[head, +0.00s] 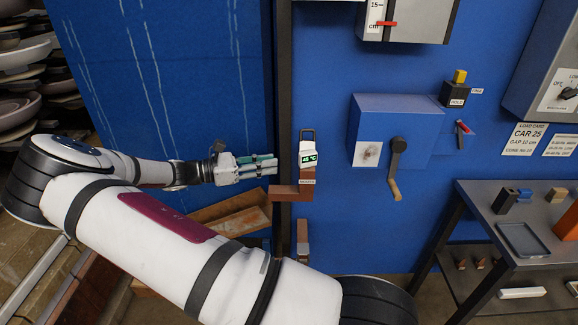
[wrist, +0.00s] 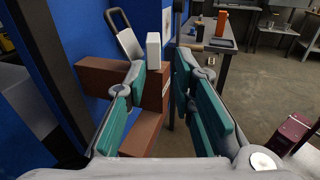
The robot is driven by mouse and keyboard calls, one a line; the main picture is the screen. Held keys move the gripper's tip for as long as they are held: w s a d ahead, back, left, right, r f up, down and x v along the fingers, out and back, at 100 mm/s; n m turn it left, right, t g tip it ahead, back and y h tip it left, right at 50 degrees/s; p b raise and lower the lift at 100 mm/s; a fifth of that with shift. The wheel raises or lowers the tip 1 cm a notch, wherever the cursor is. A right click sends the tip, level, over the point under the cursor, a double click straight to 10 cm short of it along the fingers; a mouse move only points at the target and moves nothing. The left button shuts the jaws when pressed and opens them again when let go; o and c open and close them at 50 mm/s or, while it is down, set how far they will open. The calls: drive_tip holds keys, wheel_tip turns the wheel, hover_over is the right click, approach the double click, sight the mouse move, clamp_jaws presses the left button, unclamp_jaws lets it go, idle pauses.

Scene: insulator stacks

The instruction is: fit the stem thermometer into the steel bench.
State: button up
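The white thermometer with a green display reading about 46 °C (head: 308,155) sits upright at a brown bracket (head: 291,193) on the dark post, with a dark loop above it. In the wrist view a white block (wrist: 153,50), which looks like its housing, stands just beyond my fingertips. Its stem cannot be made out. My gripper (head: 274,164) is just left of the thermometer; in the wrist view my gripper (wrist: 162,72) is open, with a gap between its teal pads and nothing clearly held. The steel bench (head: 487,205) stands at the right, well away from my gripper.
A grey tray (head: 522,239) and small blocks (head: 503,201) lie on the bench. A blue box with a crank (head: 396,168) is on the blue wall between post and bench. A brown trough (head: 230,214) lies below my gripper. Open floor (wrist: 255,95) shows right in the wrist view.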

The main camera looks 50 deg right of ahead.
drive_tip(key=p, duration=0.2)
approach(308, 152)
drive_tip(key=d, duration=0.1)
drive_tip(key=s, duration=0.1)
drive_tip(key=s+d, duration=0.1)
drive_tip(key=shift+s+d+f+n+h, duration=0.15)
drive_tip(key=shift+d+f+n+h, duration=0.15)
drive_tip(key=shift+h, duration=0.1)
drive_tip(key=shift+p+x, duration=0.75)
drive_tip(key=shift+x, duration=2.55)
drive_tip(key=shift+f, duration=0.15)
drive_tip(key=shift+c, duration=0.5)
clamp_jaws()
